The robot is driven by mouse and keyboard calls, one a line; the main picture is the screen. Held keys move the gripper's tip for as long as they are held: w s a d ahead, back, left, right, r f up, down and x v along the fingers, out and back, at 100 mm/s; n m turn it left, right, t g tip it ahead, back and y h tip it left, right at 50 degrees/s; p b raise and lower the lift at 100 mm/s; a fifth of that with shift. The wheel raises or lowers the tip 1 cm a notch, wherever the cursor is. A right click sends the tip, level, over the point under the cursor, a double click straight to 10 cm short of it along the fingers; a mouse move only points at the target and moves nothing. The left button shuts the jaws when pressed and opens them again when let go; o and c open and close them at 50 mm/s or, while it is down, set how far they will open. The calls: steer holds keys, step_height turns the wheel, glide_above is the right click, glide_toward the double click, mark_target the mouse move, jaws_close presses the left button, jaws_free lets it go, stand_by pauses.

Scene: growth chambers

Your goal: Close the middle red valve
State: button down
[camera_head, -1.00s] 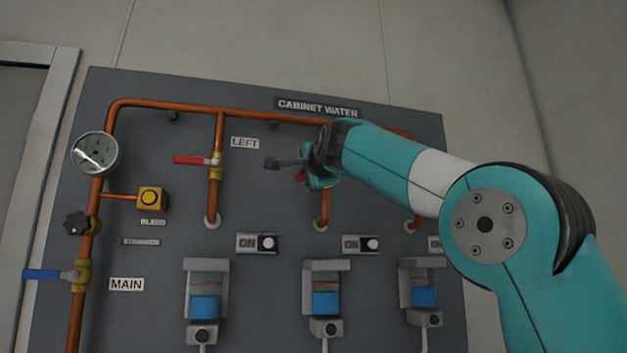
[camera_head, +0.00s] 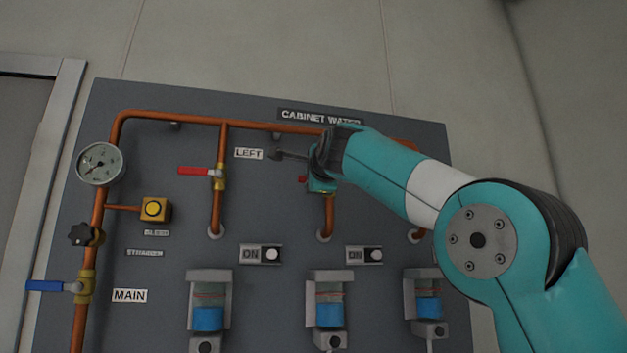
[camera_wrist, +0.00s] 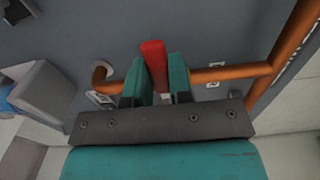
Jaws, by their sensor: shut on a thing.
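The middle red valve sits on the middle copper drop pipe (camera_head: 328,212). In the head view only a small bit of its red handle (camera_head: 303,179) shows left of the pipe; my gripper (camera_head: 317,184) hides the rest and most of the valve body. In the wrist view the red handle (camera_wrist: 154,58) stands between the two teal fingers of my gripper (camera_wrist: 157,80), which are shut on it. There the handle lies across the copper pipe (camera_wrist: 232,73). The left red valve's handle (camera_head: 195,171) points sideways from its vertical pipe.
The panel (camera_head: 270,210) also carries a pressure gauge (camera_head: 99,164), a yellow bleed button (camera_head: 153,209), a black knob (camera_head: 82,235) and a blue main valve handle (camera_head: 48,286). My arm covers the right pipe's upper part.

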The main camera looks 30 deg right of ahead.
steer(key=c, duration=1)
jaws_free()
steer(key=shift+d, duration=0.1)
steer(key=shift+s, duration=0.1)
steer(key=b+v, duration=0.5)
steer(key=v, duration=1.2)
steer(key=shift+s+r, duration=0.1)
steer(key=shift+s, duration=0.05)
